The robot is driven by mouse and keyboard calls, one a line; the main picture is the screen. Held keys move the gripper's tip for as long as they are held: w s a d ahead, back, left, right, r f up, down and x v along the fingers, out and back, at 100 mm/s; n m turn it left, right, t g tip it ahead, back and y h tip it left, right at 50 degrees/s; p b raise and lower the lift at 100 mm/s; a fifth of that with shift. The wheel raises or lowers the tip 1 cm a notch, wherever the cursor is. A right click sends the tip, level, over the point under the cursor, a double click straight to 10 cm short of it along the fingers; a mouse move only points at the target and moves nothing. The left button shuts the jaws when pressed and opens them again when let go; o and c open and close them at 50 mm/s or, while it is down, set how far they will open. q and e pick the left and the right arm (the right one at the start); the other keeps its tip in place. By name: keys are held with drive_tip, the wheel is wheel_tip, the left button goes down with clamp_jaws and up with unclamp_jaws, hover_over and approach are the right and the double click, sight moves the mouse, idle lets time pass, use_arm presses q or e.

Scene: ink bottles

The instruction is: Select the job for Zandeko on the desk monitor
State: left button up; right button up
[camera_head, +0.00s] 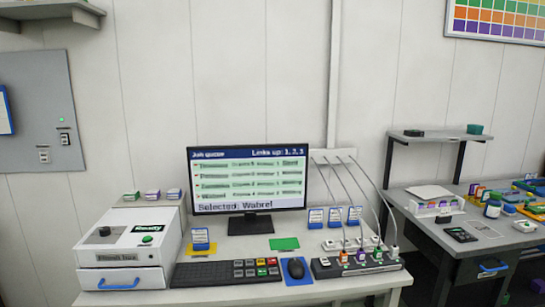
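The desk monitor (248,183) stands at the back of the desk and is lit. Its header reads "Job queue" and "Links up: 1, 2, 3". Below are several job rows whose small text is too blurred to read surely. The bottom line reads "Selected: Wabrel". A dark keyboard (226,272) with a few coloured keys lies in front of the monitor. A black mouse (296,268) lies on a blue pad to its right. Neither of my grippers is in view.
A white machine (133,243) labelled "Ready" stands at the desk's left. A dark socket strip (357,264) with several plugs and hanging cables is at the right. Small blue-and-white cards stand behind it. A second desk (470,240) with bottles and coloured items stands farther right.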

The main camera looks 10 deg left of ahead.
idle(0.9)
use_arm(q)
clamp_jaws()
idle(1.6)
